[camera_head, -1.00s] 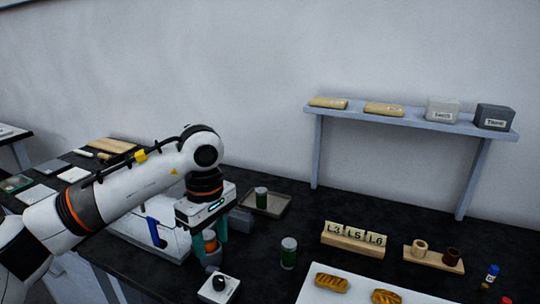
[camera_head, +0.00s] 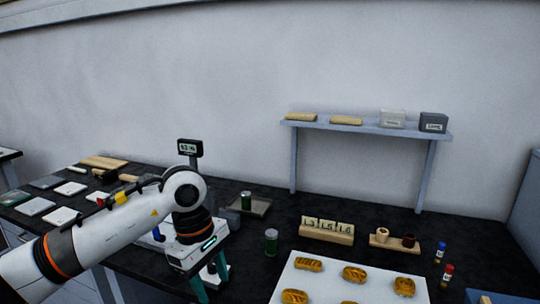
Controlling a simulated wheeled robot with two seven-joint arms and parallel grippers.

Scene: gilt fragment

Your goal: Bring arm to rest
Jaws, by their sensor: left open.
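My left arm comes in from the left, over the black table. Its gripper (camera_head: 210,279) points down near the table's front edge, with two teal fingers spread apart and nothing visibly held. Part of a white object with a dark top shows behind and between the fingers, mostly hidden. My right gripper is out of view.
A green jar (camera_head: 271,243) stands right of the gripper; another (camera_head: 246,201) stands on a grey tray (camera_head: 262,209). A white board (camera_head: 330,292) holds several loaves. A display on a post (camera_head: 189,149) rises behind my arm. A wall shelf (camera_head: 350,127) holds packages.

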